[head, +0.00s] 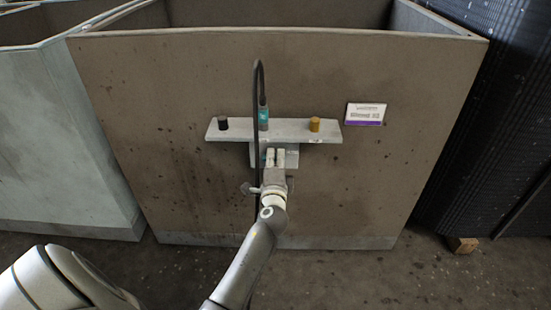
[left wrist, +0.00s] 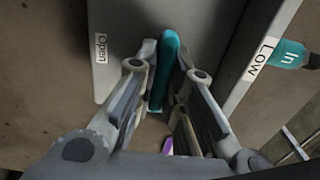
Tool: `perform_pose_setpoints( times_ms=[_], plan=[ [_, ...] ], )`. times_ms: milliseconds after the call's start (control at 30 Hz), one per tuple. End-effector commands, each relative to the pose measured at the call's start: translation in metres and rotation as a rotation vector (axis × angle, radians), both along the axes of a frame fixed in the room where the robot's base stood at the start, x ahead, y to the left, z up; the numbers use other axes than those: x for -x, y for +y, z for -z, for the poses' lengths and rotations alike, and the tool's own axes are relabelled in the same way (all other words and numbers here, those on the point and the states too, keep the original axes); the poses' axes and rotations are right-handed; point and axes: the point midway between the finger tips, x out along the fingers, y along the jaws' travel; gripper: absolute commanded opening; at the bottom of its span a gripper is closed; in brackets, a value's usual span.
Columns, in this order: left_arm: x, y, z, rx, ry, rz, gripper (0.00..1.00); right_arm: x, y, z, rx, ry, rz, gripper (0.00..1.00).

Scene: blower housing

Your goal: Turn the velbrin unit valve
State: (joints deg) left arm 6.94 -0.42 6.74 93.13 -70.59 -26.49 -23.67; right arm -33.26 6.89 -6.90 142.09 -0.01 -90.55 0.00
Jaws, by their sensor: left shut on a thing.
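My left gripper (head: 275,160) reaches up to the grey plate under the bracket on the front of the brown housing (head: 370,190). In the left wrist view its two fingers (left wrist: 168,85) are shut on a teal valve handle (left wrist: 167,60), one finger on each side. The handle lies beside a grey plate (left wrist: 120,70) with an "Open" label (left wrist: 101,48). In the head view the gripper covers most of the handle. My right gripper is not in view.
The grey bracket (head: 290,130) carries a black knob (head: 222,123), a teal connector (head: 263,118) with a black hose (head: 258,75), and a yellow knob (head: 314,124). A white and purple sign (head: 365,114) is at right. A pale housing (head: 60,140) stands at left.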

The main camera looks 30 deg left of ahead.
Motion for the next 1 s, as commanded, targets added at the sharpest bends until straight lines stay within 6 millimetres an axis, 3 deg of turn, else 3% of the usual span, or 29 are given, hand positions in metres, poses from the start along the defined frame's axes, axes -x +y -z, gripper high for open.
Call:
perform_pose_setpoints(
  times_ms=[100, 133, 300, 733, 1000],
  plan=[
    [0.0, -0.001, 0.0, -0.003, 0.002, 0.002, 0.0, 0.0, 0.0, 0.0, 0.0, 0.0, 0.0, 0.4],
    [0.0, -0.001, 0.0, -0.003, 0.002, 0.002, 0.12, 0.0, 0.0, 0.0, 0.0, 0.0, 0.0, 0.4],
    [0.0, -0.001, 0.0, -0.003, 0.002, 0.002, 0.33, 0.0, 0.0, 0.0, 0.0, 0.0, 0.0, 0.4],
    [0.007, -0.005, 0.001, 0.0, 0.002, 0.001, 0.33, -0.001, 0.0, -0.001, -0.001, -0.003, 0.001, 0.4],
    [0.049, -0.03, 0.002, 0.002, 0.003, 0.002, 0.33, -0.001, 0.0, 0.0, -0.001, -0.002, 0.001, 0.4]
  ],
)
